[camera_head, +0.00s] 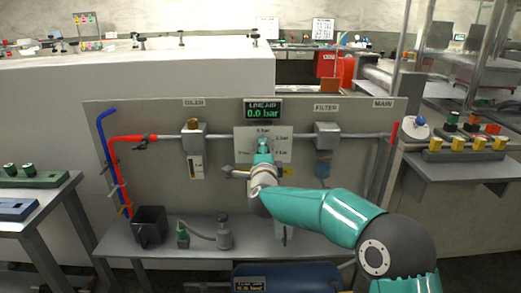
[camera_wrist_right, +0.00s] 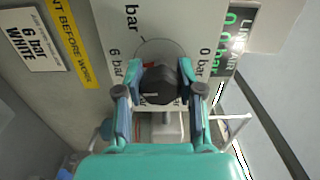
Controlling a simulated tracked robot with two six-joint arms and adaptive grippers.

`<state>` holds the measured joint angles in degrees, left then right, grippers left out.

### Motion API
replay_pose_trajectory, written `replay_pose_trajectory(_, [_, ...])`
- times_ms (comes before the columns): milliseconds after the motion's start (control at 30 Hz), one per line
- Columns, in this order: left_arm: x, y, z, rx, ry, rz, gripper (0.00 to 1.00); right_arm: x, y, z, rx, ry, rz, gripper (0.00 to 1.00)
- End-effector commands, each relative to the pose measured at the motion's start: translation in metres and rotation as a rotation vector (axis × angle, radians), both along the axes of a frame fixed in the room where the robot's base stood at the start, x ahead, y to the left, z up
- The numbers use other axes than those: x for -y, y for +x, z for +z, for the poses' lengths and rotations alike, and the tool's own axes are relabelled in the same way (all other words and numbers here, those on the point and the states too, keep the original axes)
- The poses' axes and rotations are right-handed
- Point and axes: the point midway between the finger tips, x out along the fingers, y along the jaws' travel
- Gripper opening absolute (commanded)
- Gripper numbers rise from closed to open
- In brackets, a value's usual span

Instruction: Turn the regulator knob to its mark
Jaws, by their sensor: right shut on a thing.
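My right gripper (camera_wrist_right: 161,92) is shut on the knob, one finger on each side. In the head view, my right gripper (camera_head: 263,150) reaches the dial and mostly hides the knob. The green display (camera_head: 263,109) above reads LINE AIR 0.0 bar. My left gripper is not in view.
A grey oiler (camera_head: 194,138) stands left of the dial and a filter (camera_head: 327,136) right of it, joined by a pipe.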

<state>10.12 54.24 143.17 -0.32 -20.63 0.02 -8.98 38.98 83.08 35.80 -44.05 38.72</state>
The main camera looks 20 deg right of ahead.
Motion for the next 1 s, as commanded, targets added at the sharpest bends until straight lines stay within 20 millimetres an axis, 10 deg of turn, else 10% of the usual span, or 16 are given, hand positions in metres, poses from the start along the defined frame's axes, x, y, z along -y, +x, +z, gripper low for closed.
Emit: replay_pose_trajectory(1000, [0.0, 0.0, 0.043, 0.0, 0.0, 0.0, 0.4, -0.003, 0.0, -0.006, -0.255, -0.861, 0.013, 0.03])
